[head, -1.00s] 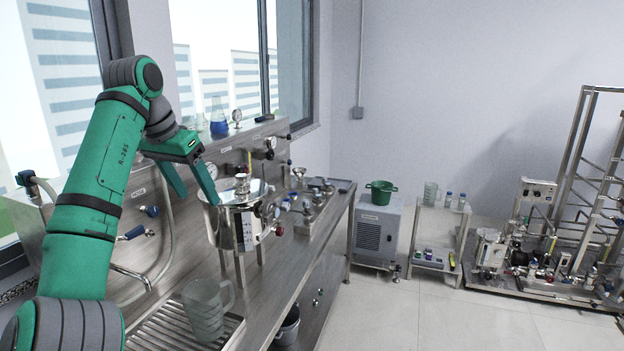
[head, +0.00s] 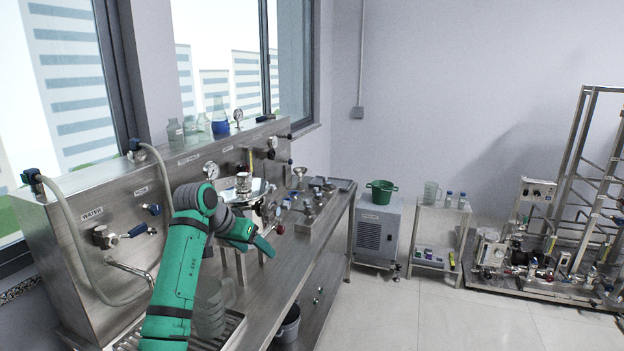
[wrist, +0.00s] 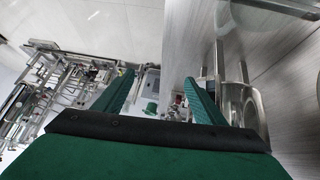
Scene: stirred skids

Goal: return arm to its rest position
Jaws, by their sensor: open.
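My gripper (head: 266,247) is in front of the steel vessel (head: 243,188) on the bench in the head view, partly covering it. In the wrist view its two green fingers (wrist: 160,95) stand apart with nothing between them. My green arm rises from the bottom of the head view, bends at the wrist and points right.
The steel bench (head: 318,248) runs along the window wall with valves and a hose. A clear jug (head: 210,312) on the drain grate is partly behind my arm. A grey chiller unit (head: 378,232) with a green bucket (head: 381,192) stands beyond.

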